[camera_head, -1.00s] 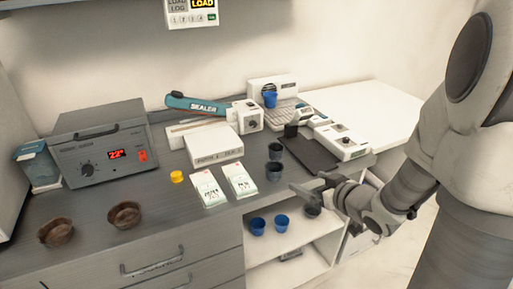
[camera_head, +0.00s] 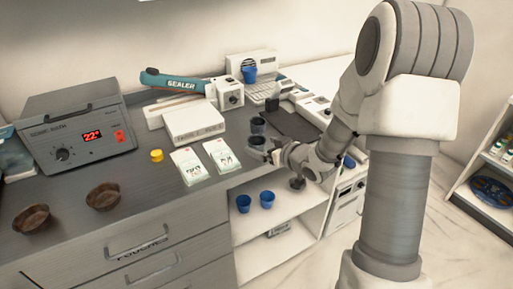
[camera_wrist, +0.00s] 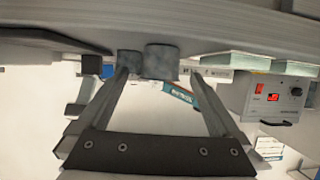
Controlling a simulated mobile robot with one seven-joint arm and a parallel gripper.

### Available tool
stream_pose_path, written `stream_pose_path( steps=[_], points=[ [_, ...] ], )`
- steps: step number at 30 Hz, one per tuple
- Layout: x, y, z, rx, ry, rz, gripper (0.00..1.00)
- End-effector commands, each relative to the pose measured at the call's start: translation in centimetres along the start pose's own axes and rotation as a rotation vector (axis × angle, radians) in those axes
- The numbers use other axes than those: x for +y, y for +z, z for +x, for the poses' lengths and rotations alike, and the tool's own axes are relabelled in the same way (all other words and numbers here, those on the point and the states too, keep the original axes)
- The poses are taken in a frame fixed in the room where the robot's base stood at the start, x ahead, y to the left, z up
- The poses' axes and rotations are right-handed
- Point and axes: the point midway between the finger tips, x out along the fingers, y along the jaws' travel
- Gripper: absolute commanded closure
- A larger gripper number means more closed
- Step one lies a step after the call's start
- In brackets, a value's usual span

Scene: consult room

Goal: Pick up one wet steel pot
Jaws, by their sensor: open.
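Two dark grey steel pots stand on the counter in the head view, a far one (camera_head: 257,125) and a near one (camera_head: 257,143). A third dark pot (camera_head: 297,184) is on the open shelf below, partly hidden by my arm. My gripper (camera_head: 274,154) is open at the counter's front edge, beside the near pot. In the wrist view, which is upside down, the near pot (camera_wrist: 160,62) shows between the open fingertips (camera_wrist: 161,75). The other pot (camera_wrist: 129,60) is behind the left finger's tip. I cannot tell wetness or whether a finger touches.
Two white packets (camera_head: 222,156) and a white box (camera_head: 193,124) lie left of the steel pots. A dark mat (camera_head: 292,124) lies right. Brown bowls (camera_head: 103,197) are far left.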

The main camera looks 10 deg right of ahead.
Motion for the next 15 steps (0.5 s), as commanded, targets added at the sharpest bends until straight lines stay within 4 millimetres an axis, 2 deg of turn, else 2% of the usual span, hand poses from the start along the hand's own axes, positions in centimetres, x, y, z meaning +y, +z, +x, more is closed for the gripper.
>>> stream_pose_path(
  steps=[7, 10, 15],
  points=[
    [-0.1, 0.3, 3.8, 0.000, -0.002, -0.001, 0.00],
    [-0.1, 0.2, 4.5, 0.000, -0.001, 0.000, 0.00],
    [-0.1, 0.2, 4.6, 0.000, 0.000, 0.000, 0.00]
  ],
)
